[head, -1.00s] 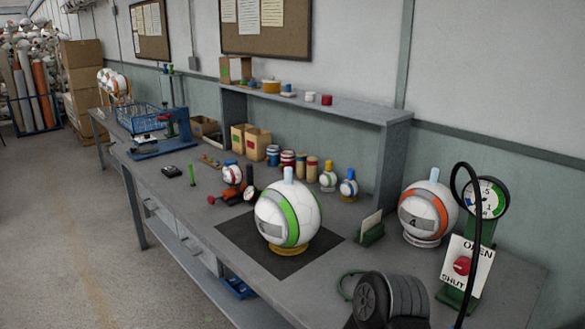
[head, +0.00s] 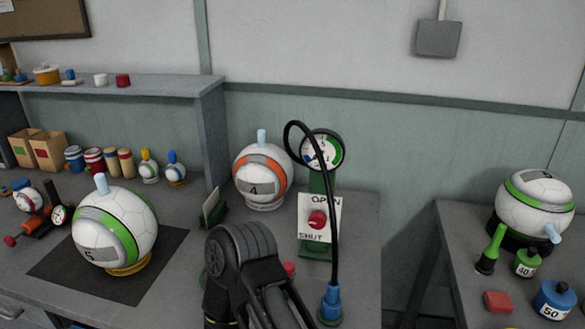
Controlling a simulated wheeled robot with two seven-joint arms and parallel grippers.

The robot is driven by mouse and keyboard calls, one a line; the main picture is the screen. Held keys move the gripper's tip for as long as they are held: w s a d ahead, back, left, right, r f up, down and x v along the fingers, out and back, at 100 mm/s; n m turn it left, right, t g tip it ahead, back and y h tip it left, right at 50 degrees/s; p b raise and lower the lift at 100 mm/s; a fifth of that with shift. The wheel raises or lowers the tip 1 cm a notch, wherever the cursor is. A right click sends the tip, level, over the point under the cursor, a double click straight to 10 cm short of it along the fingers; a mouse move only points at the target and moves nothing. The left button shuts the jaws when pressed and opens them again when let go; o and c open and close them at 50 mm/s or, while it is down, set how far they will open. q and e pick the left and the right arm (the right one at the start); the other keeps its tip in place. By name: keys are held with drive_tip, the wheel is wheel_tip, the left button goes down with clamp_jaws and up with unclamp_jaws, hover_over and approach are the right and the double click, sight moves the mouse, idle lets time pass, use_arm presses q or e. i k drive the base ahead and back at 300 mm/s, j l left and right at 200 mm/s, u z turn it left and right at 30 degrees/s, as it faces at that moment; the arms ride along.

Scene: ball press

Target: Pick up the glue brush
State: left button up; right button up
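An upright item with a green handle and a dark lower end (head: 491,250) stands at the near left of the right-hand table. It may be the glue brush, but its lower end is too small to tell for sure. It stands just left of a small green pot marked 40 (head: 525,263). Part of a black arm of mine rises at the bottom middle, over the left-hand bench. No fingertips of either gripper show.
The right-hand table (head: 452,232) also holds a green-striped ball (head: 537,203), a red block (head: 498,302) and a blue pot marked 50 (head: 554,300). A gap separates it from the bench with the balls, gauge post (head: 320,180) and black hose (head: 335,230).

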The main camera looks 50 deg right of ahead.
sight(492, 251)
drive_tip(key=z, duration=3.75)
